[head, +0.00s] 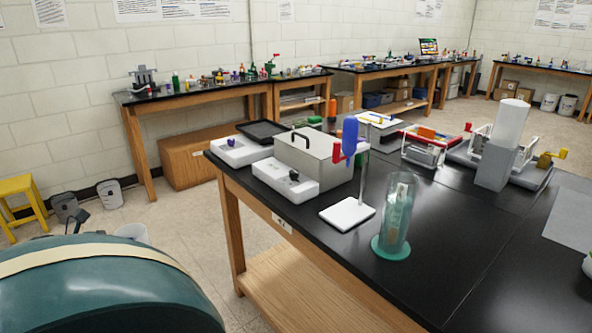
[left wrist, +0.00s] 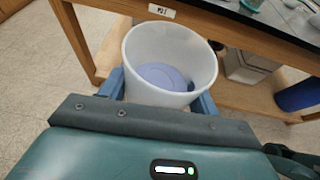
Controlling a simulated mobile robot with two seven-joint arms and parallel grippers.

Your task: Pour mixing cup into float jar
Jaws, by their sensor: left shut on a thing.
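The mixing cup is a white, open cup (left wrist: 165,50) in the left wrist view, with a pale violet surface inside. My left gripper (left wrist: 160,88) is shut on it, a blue finger on either side. In the head view only part of the cup's rim (head: 131,233) shows behind my left arm, over the floor left of the bench. The float jar, a clear greenish cylinder (head: 398,212) on a round green base, stands upright on the black bench with a tan piece inside. The cup is well apart from the jar. My right gripper is not in view.
A stand with a white base (head: 347,215), a rod and a blue part is just left of the jar. A grey box (head: 313,160) and white devices stand behind it. A grey block with a white cylinder (head: 510,125) is right.

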